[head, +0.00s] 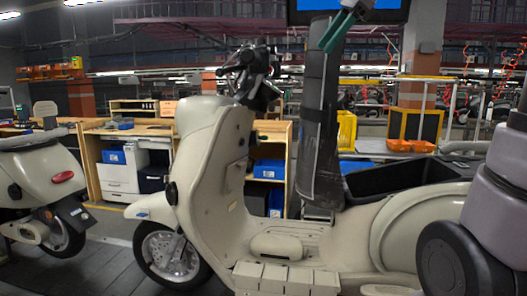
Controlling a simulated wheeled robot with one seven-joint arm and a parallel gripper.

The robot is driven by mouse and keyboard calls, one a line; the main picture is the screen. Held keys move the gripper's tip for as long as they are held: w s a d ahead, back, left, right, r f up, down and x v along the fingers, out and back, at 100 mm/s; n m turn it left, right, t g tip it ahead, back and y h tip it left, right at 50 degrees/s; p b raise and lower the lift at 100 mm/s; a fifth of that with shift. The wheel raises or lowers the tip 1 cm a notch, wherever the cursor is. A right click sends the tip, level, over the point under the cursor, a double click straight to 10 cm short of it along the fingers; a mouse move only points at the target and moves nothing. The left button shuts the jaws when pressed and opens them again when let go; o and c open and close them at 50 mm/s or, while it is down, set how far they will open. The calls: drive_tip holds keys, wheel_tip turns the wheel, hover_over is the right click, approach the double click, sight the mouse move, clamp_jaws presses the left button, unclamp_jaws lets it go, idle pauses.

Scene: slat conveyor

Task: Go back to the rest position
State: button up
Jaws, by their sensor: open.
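My gripper (338,36), with teal fingers, shows at the top of the head view. It is open, with no object visible in it. It overlaps the top end of a raised black scooter seat (318,130); I cannot tell whether they touch. The seat stands nearly upright on the cream scooter (201,160). Behind the seat, the scooter's black storage bin (405,178) lies open. Most of my gripper's body is cut off by the top edge.
A second cream scooter (45,165) stands at the left on the dark slat conveyor (85,265). Wooden shelves (270,165) with blue bins stand behind. A yellow-framed cart (415,125) and an orange tray (410,146) are at the back right. A monitor (385,12) hangs above.

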drive_tip(key=s+d+f+n+t+h, duration=0.2)
drive_tip(key=s+d+f+n, duration=0.2)
drive_tip(key=s+f, duration=0.3)
drive_tip(key=s+d+f+n+t+h, duration=0.1)
drive_tip(key=s+d+f+n+h, duration=0.1)
drive_tip(key=s+d+f+n, duration=0.2)
drive_tip(key=s+f+n, duration=0.3)
drive_tip(key=f, duration=0.5)
drive_tip(key=shift+s+f+t+h, duration=0.2)
drive_tip(key=shift+f+t+h, duration=0.1)
drive_tip(key=shift+f+t, duration=0.1)
drive_tip(key=shift+a, duration=0.1)
